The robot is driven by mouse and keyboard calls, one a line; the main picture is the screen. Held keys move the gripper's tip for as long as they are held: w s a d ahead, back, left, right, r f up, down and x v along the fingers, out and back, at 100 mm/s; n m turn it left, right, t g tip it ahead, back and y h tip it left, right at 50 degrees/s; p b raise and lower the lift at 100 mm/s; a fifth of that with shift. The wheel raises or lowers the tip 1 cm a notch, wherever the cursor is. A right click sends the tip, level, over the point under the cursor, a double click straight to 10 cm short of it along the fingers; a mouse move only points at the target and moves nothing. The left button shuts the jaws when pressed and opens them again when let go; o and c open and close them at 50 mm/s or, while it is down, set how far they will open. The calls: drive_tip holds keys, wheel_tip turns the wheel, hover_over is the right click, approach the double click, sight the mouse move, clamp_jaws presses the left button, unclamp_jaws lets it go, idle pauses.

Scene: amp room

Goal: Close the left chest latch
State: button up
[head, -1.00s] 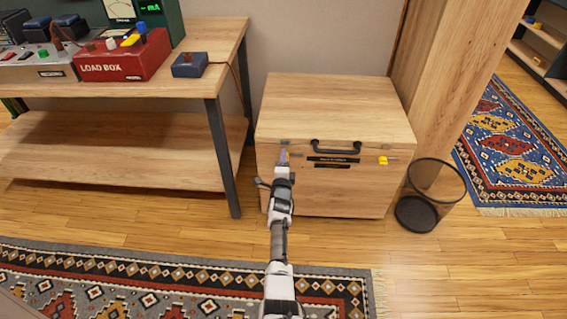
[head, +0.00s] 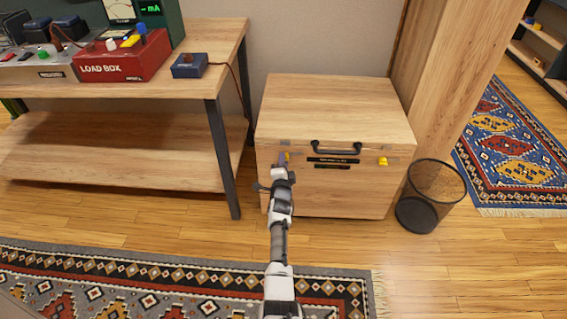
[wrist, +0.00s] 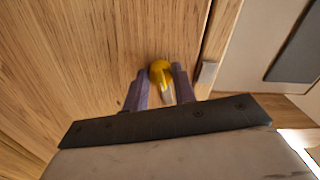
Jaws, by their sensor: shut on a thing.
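The wooden chest (head: 335,110) stands on the floor with its lid down and a black handle (head: 336,148) on the front. The left latch has a yellow knob (wrist: 160,72), which sits between my gripper's purple fingers (wrist: 160,90) in the wrist view; a metal piece shows below the knob. In the head view my gripper (head: 284,158) is at the chest's left front, just under the lid edge, and mostly hides this latch. The right latch (head: 383,161), also yellow, is in plain view. A metal plate (wrist: 207,73) shows beside the lid seam.
A workbench (head: 120,90) with a red load box (head: 120,65) stands to the left. A black mesh waste bin (head: 430,195) stands right of the chest by a wooden post. A patterned rug (head: 180,285) lies in front, with bare floor between.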

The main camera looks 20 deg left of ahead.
drive_tip(key=shift+d+f+n, duration=0.1)
drive_tip(key=shift+n, duration=3.55)
drive_tip(key=shift+d+f+n, duration=0.1)
drive_tip(key=shift+n, duration=3.55)
drive_tip(key=o, duration=0.9)
drive_tip(key=shift+o, duration=0.2)
drive_tip(key=shift+s+r+p, duration=0.1)
drive_tip(key=shift+p, duration=0.25)
drive_tip(key=p+v, duration=1.2)
drive_tip(key=v, duration=0.1)
drive_tip(key=shift+s, duration=0.3)
